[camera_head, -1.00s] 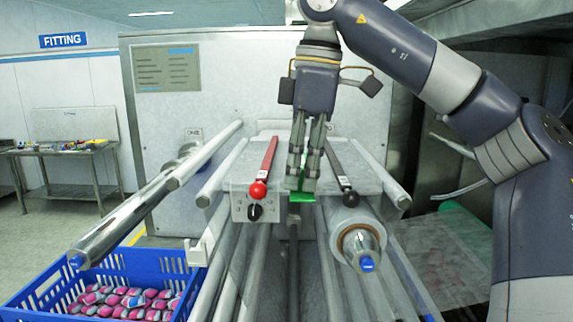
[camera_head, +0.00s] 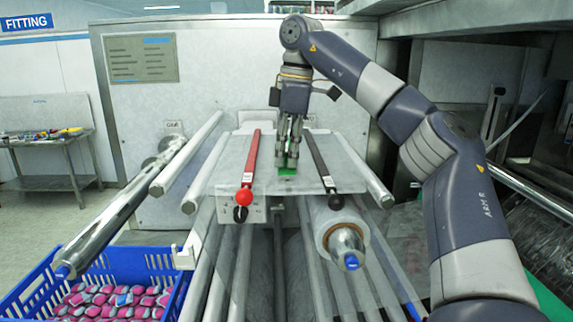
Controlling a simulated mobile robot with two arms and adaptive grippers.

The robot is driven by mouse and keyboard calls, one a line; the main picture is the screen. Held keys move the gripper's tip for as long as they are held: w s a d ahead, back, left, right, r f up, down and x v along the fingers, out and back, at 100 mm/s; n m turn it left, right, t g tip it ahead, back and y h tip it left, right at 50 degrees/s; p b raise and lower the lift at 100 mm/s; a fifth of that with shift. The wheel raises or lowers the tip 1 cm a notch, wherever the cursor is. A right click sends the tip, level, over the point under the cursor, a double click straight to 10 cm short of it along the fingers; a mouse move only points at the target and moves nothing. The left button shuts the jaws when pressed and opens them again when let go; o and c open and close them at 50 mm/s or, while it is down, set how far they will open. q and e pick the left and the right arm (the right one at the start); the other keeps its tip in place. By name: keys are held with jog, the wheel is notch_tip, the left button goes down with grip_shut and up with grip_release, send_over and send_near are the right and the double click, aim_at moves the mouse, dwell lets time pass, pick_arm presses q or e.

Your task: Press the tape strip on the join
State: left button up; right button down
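A small green tape strip (camera_head: 287,172) shows right under my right fingertips, over the pale splice plate (camera_head: 230,177) between the red-knobbed and black-knobbed bars. My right gripper (camera_head: 288,160) points down at it with its two fingers close together. I cannot tell whether the fingers hold the strip or only press on it. The join itself is hidden or too fine to see. My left gripper is not in view.
The red-knobbed bar (camera_head: 250,165) and black-knobbed bar (camera_head: 321,160) flank my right gripper closely. A film roll (camera_head: 335,232) sits below right. Steel rollers (camera_head: 120,222) run at left. A blue crate (camera_head: 122,262) of packets stands bottom left.

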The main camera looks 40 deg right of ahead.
aim_at(288, 170)
jog(key=shift+d+f, duration=0.2)
jog(key=shift+f, duration=0.05)
notch_tip(288, 170, down, 2)
jog(key=shift+s, duration=0.1)
jog(key=shift+w+d+f, duration=0.1)
jog(key=shift+w+f, duration=0.15)
jog(key=shift+f, duration=0.35)
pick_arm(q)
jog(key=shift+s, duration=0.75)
pick_arm(e)
jog(key=shift+s+r, duration=0.1)
jog(key=shift+s+f, duration=0.1)
jog(key=shift+f, duration=0.1)
jog(key=c, duration=1.8)
grip_release()
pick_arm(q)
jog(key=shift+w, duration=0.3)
